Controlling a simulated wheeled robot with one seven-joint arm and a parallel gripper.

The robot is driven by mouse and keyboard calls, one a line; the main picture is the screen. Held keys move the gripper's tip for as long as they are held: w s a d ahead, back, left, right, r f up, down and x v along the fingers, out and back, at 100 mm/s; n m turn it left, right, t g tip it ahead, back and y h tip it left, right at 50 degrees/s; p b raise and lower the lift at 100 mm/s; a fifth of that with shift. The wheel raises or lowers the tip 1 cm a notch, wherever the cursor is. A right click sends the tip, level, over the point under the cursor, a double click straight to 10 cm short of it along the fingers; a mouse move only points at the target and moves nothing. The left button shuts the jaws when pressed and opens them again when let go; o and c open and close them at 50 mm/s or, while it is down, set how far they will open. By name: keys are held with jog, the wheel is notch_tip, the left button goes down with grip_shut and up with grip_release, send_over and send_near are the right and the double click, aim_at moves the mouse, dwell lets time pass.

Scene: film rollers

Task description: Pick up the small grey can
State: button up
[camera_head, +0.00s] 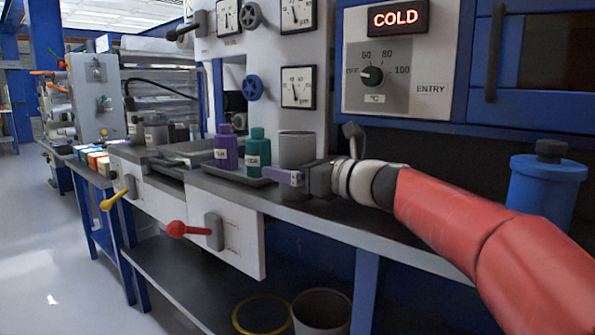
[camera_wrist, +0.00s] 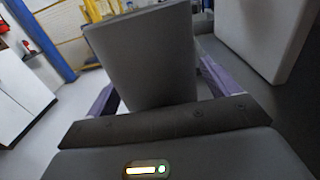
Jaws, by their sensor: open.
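A grey can (camera_head: 297,147) stands upright on the bench, just right of the green bottle. My gripper (camera_head: 284,176) is at its lower part, with one finger showing across its front. In the wrist view the grey can (camera_wrist: 147,58) fills the middle, between the two purple-grey fingers of my gripper (camera_wrist: 155,98). The jaws are open, with a finger on either side of the can. A narrow gap shows beside the right finger; whether the left one touches cannot be told.
A purple bottle (camera_head: 225,148) and a green bottle (camera_head: 257,150) stand on a dark tray left of the can. A panel with gauges (camera_head: 298,87) rises behind. A red-knobbed lever (camera_head: 187,229) sticks out below the bench. A blue canister (camera_head: 546,185) stands at the right.

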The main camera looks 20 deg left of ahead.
jog(key=shift+w+a, duration=0.1)
jog(key=shift+a, duration=0.3)
jog(key=shift+c, duration=0.3)
jog(key=c, duration=1.3)
notch_tip(320, 180, up, 10)
jog(key=p, duration=0.4)
